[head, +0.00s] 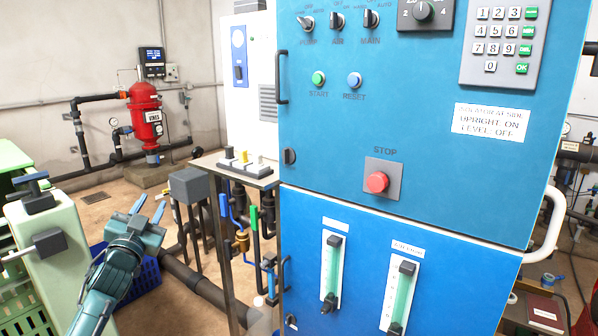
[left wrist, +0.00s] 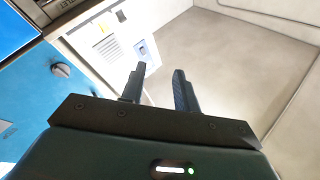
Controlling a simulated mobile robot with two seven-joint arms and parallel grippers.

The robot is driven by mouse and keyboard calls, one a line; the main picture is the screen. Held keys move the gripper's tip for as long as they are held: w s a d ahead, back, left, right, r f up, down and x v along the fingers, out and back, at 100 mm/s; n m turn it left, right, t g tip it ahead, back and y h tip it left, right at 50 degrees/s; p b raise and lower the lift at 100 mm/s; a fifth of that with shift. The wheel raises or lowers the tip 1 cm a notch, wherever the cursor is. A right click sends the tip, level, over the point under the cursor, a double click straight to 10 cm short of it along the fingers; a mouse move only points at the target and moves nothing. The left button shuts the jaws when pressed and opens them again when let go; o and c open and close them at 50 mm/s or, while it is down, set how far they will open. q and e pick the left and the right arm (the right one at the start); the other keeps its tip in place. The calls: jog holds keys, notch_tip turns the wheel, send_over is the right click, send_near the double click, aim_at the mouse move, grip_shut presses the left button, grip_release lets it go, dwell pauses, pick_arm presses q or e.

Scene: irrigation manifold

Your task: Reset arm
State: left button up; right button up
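My left gripper (head: 149,210) is in the lower left of the head view, its arm coming up from the bottom edge. Its two fingers are spread apart with nothing between them. In the left wrist view the same gripper (left wrist: 160,88) is open, pointing at a plain wall and floor area beside a white cabinet. It is well apart from the blue control panel (head: 400,130). My right gripper is not in view.
A pale green post (head: 60,262) with dark clamps stands close to the left of my arm. A blue crate (head: 140,280) is behind it. A red filter vessel (head: 145,115) stands at the back wall. A white door handle (head: 550,225) juts out at right.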

pick_arm(q)
notch_tip(320, 180, down, 7)
jog(key=a+n+g+y, duration=0.2)
jog(key=n+g+y, duration=0.1)
jog(key=g, duration=0.1)
jog(key=s+d+f+m+g+h, duration=0.1)
jog(key=s+d+f+h, duration=0.1)
jog(key=s+d+f, duration=0.45)
jog(key=s+d+f+g+h, duration=0.15)
jog(key=s+f, duration=0.25)
jog(key=f, duration=0.5)
jog(key=s+d+f+g, duration=0.1)
jog(key=s+d+f, duration=0.2)
jog(key=s, duration=0.6)
jog(key=s+d+f+g+h, duration=0.1)
jog(key=s+d+f, duration=0.3)
jog(key=s, duration=0.6)
jog(key=s+d+f+g+h, duration=0.1)
jog(key=s+d+f+g, duration=0.1)
jog(key=s+d, duration=0.4)
jog(key=s+f, duration=0.1)
jog(key=s, duration=0.2)
jog(key=shift+s+f+n, duration=0.25)
jog(key=shift+f+n, duration=0.1)
jog(key=shift+n, duration=0.05)
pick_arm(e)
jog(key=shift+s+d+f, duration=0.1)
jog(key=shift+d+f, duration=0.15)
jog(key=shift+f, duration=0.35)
